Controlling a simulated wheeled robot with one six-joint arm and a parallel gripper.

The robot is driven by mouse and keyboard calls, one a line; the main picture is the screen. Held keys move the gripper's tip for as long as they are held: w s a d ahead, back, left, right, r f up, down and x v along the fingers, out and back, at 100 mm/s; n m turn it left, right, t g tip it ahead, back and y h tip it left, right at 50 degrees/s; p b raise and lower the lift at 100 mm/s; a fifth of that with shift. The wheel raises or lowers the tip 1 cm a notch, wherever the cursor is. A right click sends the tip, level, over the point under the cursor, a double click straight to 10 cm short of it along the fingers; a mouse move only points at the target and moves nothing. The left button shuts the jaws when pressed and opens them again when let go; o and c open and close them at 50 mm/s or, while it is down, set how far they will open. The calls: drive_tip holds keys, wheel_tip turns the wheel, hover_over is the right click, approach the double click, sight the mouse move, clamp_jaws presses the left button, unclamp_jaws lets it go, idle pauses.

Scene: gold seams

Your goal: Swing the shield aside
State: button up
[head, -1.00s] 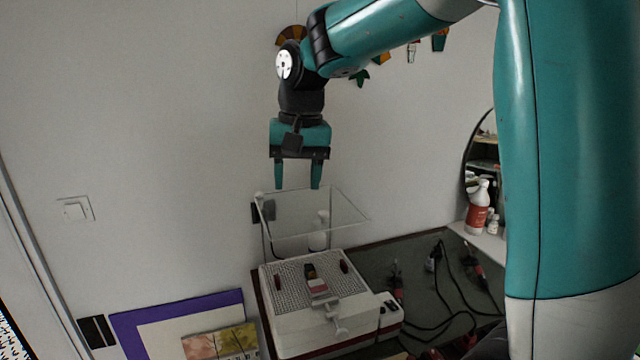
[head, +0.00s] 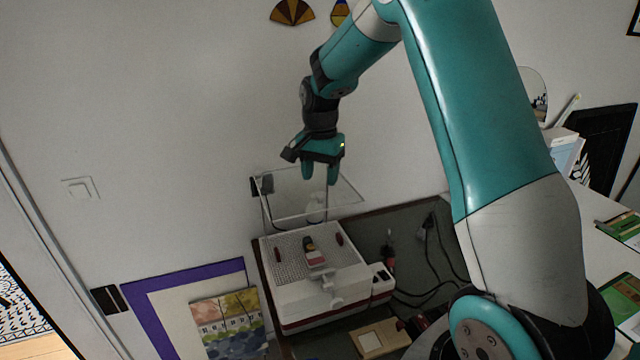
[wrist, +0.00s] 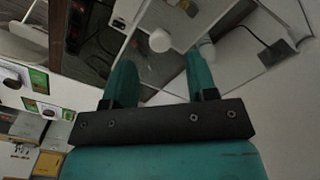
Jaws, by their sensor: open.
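The clear shield (head: 288,205) stands over the back of a white bench machine (head: 345,292), its pale edges showing against the wall. My gripper (head: 320,180) is open and empty, with its fingers pointing down. In the head view the fingers overlap the shield's right part; I cannot tell whether they touch it. In the wrist view my gripper (wrist: 160,65) has its two fingers apart, with a white round knob (wrist: 160,40) showing between and beyond the tips. Whether this knob belongs to the shield is unclear.
A small red, white and dark piece (head: 315,255) lies on the machine's perforated top. A white bottle (head: 316,209) stands behind the shield. Cords and tools lie on the dark bench (head: 400,228) to the right. The wall is close behind.

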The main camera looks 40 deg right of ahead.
sight(320, 193)
drive_tip(key=shift+f+p, duration=0.45)
drive_tip(key=shift+f, duration=1.75)
drive_tip(key=shift+c, duration=0.4)
clamp_jaws()
